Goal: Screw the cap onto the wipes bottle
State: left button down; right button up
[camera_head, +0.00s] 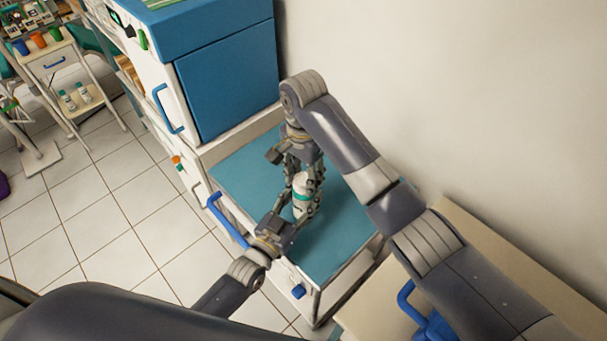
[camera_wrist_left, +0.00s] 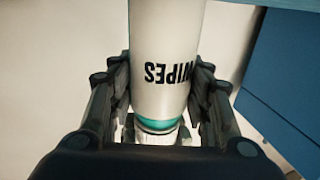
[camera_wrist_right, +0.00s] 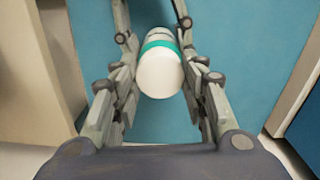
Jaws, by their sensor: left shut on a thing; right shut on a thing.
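The white wipes bottle (camera_head: 302,209) with a teal band stands upright over the teal work surface in the head view. Its body and upside-down lettering fill the middle of the left wrist view (camera_wrist_left: 165,45). My left gripper (camera_head: 295,216) is shut around the bottle body from the side. The white cap (camera_wrist_right: 160,76) is at the bottle's top end, in line with it, the teal band just behind it. My right gripper (camera_wrist_right: 160,88) comes from above and is shut on the cap, one finger each side. I cannot tell how tightly the cap sits.
The teal work surface (camera_head: 245,170) is otherwise clear. A blue cabinet (camera_head: 225,85) rises behind it and a pale wall stands to the right. A blue drawer handle (camera_head: 228,222) sticks out at the left edge. A trolley (camera_head: 60,65) with cups and bottles stands far left.

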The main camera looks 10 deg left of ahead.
jog(key=o, duration=0.7)
jog(key=shift+r, duration=2.3)
jog(key=shift+c, duration=0.3)
